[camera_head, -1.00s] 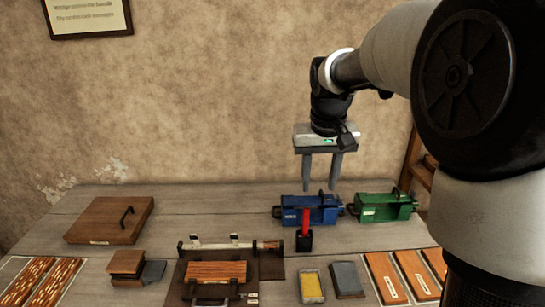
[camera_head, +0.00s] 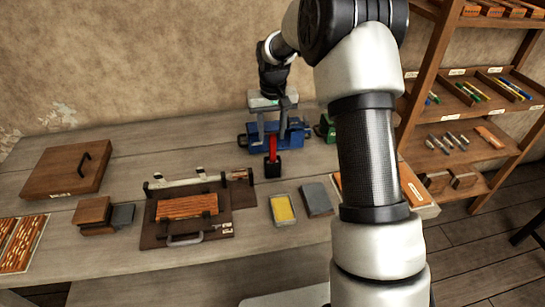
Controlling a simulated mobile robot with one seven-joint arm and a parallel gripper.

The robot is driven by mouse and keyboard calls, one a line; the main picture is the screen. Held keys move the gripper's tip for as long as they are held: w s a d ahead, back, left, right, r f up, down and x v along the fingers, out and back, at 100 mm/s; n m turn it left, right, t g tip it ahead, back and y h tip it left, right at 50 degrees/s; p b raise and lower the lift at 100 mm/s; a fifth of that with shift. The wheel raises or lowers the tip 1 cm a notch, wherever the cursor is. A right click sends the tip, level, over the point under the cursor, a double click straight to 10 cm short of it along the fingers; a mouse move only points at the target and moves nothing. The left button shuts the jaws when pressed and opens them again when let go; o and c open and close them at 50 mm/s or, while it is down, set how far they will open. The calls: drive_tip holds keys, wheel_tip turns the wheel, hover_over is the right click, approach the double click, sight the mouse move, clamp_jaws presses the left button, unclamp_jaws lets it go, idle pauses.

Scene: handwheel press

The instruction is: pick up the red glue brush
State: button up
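The red glue brush (camera_head: 272,146) stands upright in a small black holder (camera_head: 272,169) on the table, in front of a blue box-like tool (camera_head: 290,140). My gripper (camera_head: 271,128) points down with its two fingers apart, just above the brush in the picture. Nothing shows between the fingers except the blue tool's surface behind them. I cannot tell how far the fingertips are from the brush in depth. A green tool (camera_head: 323,128) beside the blue one is mostly hidden behind my arm.
A wooden press board with a clamp bar (camera_head: 186,182) lies left of the brush. A yellow tray (camera_head: 283,210) and a grey block (camera_head: 317,199) lie in front. A brown lidded board (camera_head: 67,170) lies at the left. A wooden shelf (camera_head: 462,100) stands at the right.

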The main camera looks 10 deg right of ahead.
hover_over(272, 161)
drive_tip(key=shift+w+d+f+p, duration=0.1)
drive_tip(key=shift+w+f+p, duration=0.1)
drive_tip(key=shift+f, duration=1.35)
drive_tip(key=shift+w+d+f+p, duration=0.1)
drive_tip(key=shift+w+f+p, duration=0.1)
drive_tip(key=shift+f, duration=1.35)
drive_tip(key=shift+c, duration=0.3)
clamp_jaws()
